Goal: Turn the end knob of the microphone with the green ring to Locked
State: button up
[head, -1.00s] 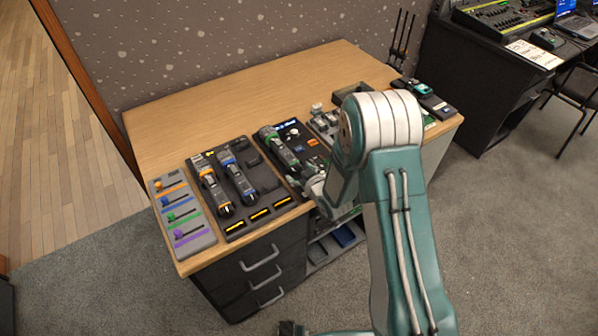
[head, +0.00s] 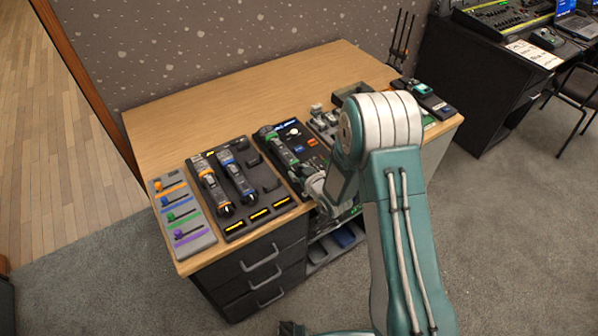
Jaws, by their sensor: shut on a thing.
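The microphone with the green ring (head: 279,147) lies on a black panel near the middle of the desk, its far end towards the wall. The green ring shows near that far end. My gripper (head: 309,180) is at the microphone's near end, low over the panel's front part. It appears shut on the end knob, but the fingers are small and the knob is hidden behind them. The knob's setting and any Locked mark cannot be read.
Left of it, a black cradle (head: 264,180) holds microphones with an orange ring (head: 208,180) and a blue ring (head: 234,172). A grey fader panel (head: 195,245) lies at the desk's left end. Small devices stand to the right. The back of the desk (head: 230,100) is clear.

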jog(key=shift+m+g+y, duration=0.7)
jog(key=shift+m+y, duration=0.3)
jog(key=shift+m, duration=0.8)
jog(key=shift+f, duration=0.1)
jog(key=o, duration=1.2)
jog(key=shift+d, duration=0.1)
jog(key=v, duration=1.2)
jog(key=shift+f, duration=0.1)
jog(key=shift+w, duration=0.1)
